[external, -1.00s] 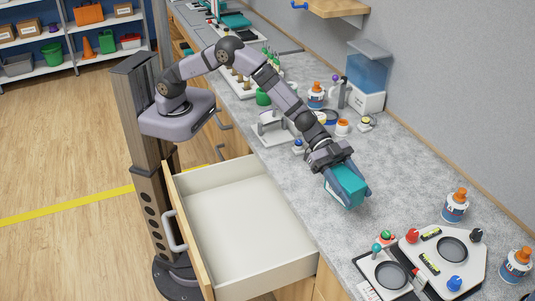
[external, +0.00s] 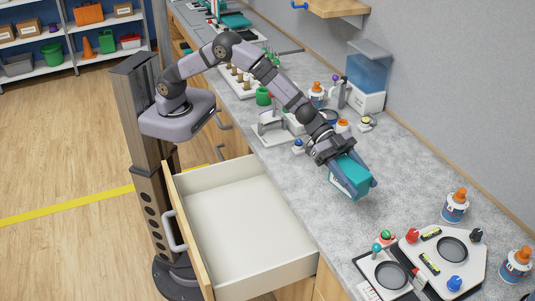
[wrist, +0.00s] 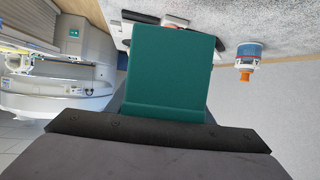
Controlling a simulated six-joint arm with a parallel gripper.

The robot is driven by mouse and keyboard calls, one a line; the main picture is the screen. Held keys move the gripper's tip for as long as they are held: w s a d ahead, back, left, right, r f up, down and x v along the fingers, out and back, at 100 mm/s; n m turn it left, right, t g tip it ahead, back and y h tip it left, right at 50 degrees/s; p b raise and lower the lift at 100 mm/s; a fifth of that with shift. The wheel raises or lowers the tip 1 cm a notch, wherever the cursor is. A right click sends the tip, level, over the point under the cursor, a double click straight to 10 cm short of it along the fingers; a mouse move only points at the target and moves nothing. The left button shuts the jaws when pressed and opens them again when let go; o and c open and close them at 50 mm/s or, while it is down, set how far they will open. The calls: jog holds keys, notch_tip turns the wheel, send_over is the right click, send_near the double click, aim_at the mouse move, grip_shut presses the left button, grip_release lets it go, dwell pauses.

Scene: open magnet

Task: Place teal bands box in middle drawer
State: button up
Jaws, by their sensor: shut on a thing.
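The teal bands box (external: 349,177) is held in my gripper (external: 352,176) over the grey countertop, right of the open drawer. My gripper is shut on the box, with a dark finger along its side. In the wrist view the box (wrist: 165,75) fills the middle, its teal face toward the camera; the fingers are mostly hidden there. I cannot tell whether the box touches the counter. The open drawer (external: 240,210) is pulled out from the counter front, with a white, empty interior and a wooden front. I cannot tell from the view which drawer level it is.
A panel with knobs and round pads (external: 440,260) and orange-capped bottles (external: 454,205) stand on the counter at the lower right. A white stand (external: 272,127) and a blue-topped dispenser (external: 366,80) are further back. The counter around the box is mostly clear.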

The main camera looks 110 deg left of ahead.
jog(key=w+a+r+n+t+y+b, duration=0.15)
jog(key=a+n+y, duration=0.7)
jog(key=a, duration=1.25)
jog(key=s+a+f+n+y, duration=0.25)
jog(key=s+a+y, duration=0.2)
jog(key=a, duration=0.35)
jog(key=shift+h, duration=0.3)
jog(key=shift+s+f+p, duration=0.1)
jog(key=shift+f+p, duration=0.45)
jog(key=shift+f, duration=4.25)
jog(key=shift+f, duration=0.2)
jog(key=o, duration=1.1)
jog(key=shift+r, duration=0.15)
